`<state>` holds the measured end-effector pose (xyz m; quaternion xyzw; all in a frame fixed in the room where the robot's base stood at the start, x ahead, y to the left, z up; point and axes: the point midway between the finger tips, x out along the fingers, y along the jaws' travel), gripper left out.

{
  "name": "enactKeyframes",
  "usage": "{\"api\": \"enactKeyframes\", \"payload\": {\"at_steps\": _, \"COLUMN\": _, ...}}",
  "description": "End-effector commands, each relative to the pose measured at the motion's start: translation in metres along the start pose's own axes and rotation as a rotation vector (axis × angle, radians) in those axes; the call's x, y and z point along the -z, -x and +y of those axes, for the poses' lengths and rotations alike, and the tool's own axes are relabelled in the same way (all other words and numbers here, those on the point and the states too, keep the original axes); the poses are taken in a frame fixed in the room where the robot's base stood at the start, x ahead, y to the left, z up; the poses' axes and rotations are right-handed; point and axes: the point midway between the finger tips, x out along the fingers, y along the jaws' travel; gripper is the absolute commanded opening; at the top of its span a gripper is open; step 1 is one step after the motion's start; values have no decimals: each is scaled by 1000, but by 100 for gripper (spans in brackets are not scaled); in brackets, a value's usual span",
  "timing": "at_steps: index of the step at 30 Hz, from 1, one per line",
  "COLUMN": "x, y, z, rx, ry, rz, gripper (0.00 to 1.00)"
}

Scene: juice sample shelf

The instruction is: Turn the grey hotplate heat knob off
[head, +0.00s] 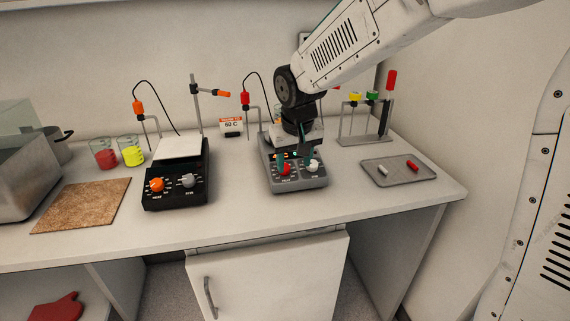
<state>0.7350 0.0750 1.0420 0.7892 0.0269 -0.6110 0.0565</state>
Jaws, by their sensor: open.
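The grey hotplate (299,184) stands on the bench right of centre, with a red knob (286,169) at its front left and a pale knob (312,165) at its front right. The small print under the red knob seems to read HEAT, but the knob's exact setting is too small to read. My gripper (295,160) is open above the front of the hotplate, its teal fingers pointing down near the knobs. One finger is close to the red knob; I cannot tell whether they touch. My gripper and wrist hide much of the hotplate's top.
A black hotplate (176,193) with an orange knob (156,184) stands to the left. Beakers (131,156) and a brown board (80,207) are at far left. The bench's front strip is clear.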

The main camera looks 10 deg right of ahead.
Motion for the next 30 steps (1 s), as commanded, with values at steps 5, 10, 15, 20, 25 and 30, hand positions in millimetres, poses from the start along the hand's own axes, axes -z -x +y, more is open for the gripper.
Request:
{"api": "enactKeyframes", "payload": {"at_steps": 5, "x": 43, "y": 8, "z": -3, "rx": 17, "ry": -49, "rz": 139, "gripper": 52}}
{"api": "enactKeyframes", "payload": {"at_steps": 10, "x": 45, "y": -12, "z": -3, "rx": 18, "ry": -58, "rz": 139, "gripper": 52}}
{"api": "enactKeyframes", "payload": {"at_steps": 15, "x": 48, "y": -40, "z": -3, "rx": 18, "ry": -58, "rz": 137, "gripper": 52}}
{"api": "enactKeyframes", "payload": {"at_steps": 20, "x": 51, "y": -58, "z": -3, "rx": 18, "ry": -58, "rz": 139, "gripper": 52}}
{"api": "enactKeyframes", "payload": {"at_steps": 25, "x": 52, "y": -66, "z": -4, "rx": 19, "ry": -58, "rz": 140, "gripper": 52}}
{"api": "enactKeyframes", "payload": {"at_steps": 30, "x": 52, "y": -66, "z": -4, "rx": 19, "ry": -57, "rz": 140, "gripper": 52}}
